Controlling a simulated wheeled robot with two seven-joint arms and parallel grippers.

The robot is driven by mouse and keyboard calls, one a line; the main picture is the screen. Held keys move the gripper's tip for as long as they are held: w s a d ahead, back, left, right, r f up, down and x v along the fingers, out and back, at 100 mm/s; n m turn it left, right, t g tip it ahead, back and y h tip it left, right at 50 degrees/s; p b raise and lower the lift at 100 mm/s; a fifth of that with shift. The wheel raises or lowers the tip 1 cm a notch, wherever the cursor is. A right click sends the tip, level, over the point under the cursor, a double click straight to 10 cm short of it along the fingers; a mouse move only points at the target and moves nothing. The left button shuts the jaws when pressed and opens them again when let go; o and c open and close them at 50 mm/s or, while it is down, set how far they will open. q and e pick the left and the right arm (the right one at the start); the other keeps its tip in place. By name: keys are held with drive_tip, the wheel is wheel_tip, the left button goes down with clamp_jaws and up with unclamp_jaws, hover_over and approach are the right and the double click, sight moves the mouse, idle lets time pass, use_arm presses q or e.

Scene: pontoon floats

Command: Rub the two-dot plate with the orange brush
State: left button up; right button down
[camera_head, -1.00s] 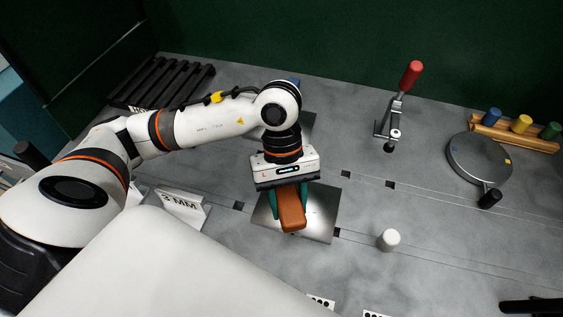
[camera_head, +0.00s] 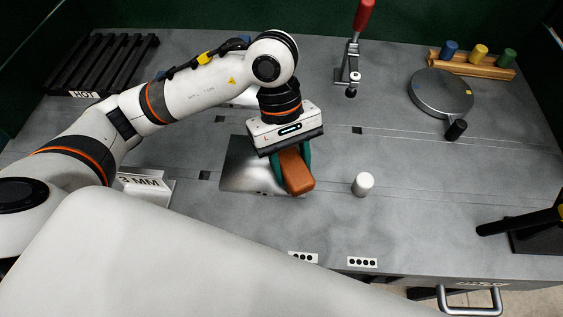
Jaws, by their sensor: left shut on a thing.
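My left gripper (camera_head: 292,160) is shut on the orange brush (camera_head: 298,173), a brown-orange block between green fingers. It is over the right side of a shiny square metal plate (camera_head: 243,165) in the middle of the table. I cannot tell whether the brush's underside touches the plate. Small dark marks show at the plate's front edge, too small to count surely. Another metal plate (camera_head: 243,98) lies farther back, mostly hidden behind my left arm. My right gripper is not in view.
A red-handled clamp (camera_head: 353,65), a round grey disc (camera_head: 441,92) and a wooden rack (camera_head: 472,64) with coloured pegs are behind. A "3 MM" sign (camera_head: 146,184) is left; a black rack (camera_head: 100,62) is back left.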

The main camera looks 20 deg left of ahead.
sight(297, 170)
use_arm(q)
drive_tip(key=shift+r+p, duration=1.05)
drive_tip(key=shift+r, duration=1.9)
drive_tip(key=shift+r+p, duration=0.35)
drive_tip(key=shift+r, duration=1.15)
